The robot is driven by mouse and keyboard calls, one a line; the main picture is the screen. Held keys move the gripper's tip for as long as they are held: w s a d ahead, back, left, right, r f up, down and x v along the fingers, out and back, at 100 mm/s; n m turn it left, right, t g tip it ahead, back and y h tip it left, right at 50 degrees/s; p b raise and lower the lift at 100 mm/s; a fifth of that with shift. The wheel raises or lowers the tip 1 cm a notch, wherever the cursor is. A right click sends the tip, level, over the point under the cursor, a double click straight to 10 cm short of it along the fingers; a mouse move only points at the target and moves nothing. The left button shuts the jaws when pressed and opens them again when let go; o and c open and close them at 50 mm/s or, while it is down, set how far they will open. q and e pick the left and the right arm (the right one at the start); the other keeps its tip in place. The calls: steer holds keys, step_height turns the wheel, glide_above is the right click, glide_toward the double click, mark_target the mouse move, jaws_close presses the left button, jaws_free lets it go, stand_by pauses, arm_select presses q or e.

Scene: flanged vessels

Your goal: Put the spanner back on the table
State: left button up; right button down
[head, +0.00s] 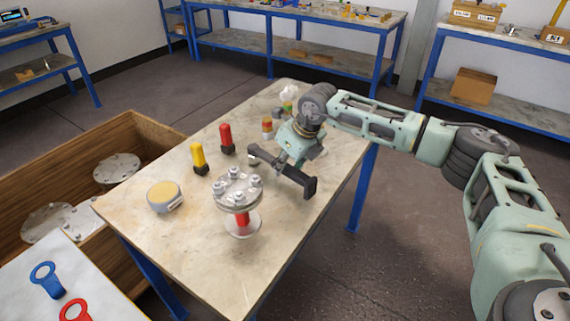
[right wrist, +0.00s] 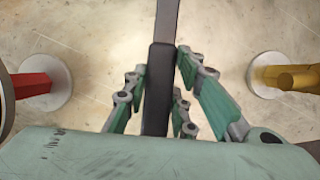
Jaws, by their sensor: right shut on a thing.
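The dark spanner (head: 309,188) is a long bar with a wider end, seen over the right part of the stone-topped table (head: 190,228) in the head view. My right gripper (head: 283,165) is shut on its middle. In the right wrist view the spanner (right wrist: 158,90) runs upright in the picture between the green finger pads of my right gripper (right wrist: 160,95). The tabletop shows behind it; I cannot tell how large the gap is. My left gripper is not in view.
A flanged vessel with bolts (head: 239,187) stands close left of the spanner. A yellow-handled tool (head: 197,157), a red-handled tool (head: 226,138) and a round yellow-topped device (head: 164,196) stand further left. The table's front part is clear. A wooden crate (head: 150,135) adjoins its left side.

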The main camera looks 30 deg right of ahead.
steer(key=shift+f, duration=0.25)
steer(key=shift+f+b, duration=0.1)
steer(key=shift+b, duration=0.2)
steer(key=shift+f, duration=0.1)
steer(key=c, duration=1.8)
jaws_free()
steer(key=shift+c, duration=0.2)
steer(key=o, duration=0.5)
steer(key=o, duration=0.4)
steer(key=shift+f, duration=0.1)
steer(key=shift+o, duration=0.2)
